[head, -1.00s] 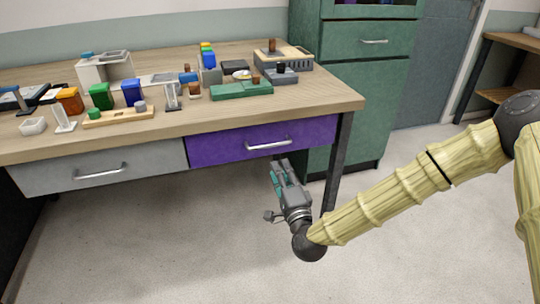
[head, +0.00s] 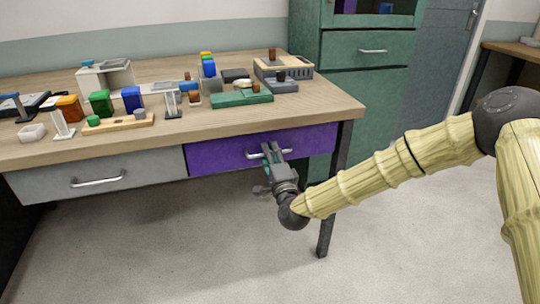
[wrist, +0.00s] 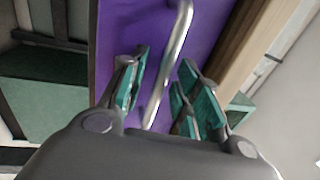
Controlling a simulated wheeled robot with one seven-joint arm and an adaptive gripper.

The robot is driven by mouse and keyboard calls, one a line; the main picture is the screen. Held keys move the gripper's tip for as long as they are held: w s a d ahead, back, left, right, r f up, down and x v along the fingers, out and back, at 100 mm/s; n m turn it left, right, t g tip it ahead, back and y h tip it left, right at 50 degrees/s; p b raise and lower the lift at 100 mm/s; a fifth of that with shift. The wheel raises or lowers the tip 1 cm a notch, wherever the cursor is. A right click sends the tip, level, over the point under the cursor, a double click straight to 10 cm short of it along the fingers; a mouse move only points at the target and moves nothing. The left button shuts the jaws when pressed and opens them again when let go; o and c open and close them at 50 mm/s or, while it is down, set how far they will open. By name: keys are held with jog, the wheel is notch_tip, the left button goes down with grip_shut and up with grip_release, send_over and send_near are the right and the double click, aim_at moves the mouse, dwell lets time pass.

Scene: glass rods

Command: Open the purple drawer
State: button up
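The purple drawer (head: 222,151) is in the front of the wooden table, right of a grey drawer, and looks closed. Its silver bar handle (head: 253,155) runs across the middle of its front. My gripper (head: 267,149) is at the handle, its tips partly covering the handle's right part. In the wrist view the purple front (wrist: 205,35) fills the middle, and the handle (wrist: 172,60) passes between the teal-padded fingers of my gripper (wrist: 165,88). The fingers stand apart with gaps to the bar.
The grey drawer (head: 130,172) with its own handle is on the left. Several blocks and glass-rod fixtures stand on the tabletop (head: 190,120). A table leg (head: 335,190) is right of my gripper. A green cabinet (head: 370,110) stands behind right.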

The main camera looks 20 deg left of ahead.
grip_shut()
dwell(0.3)
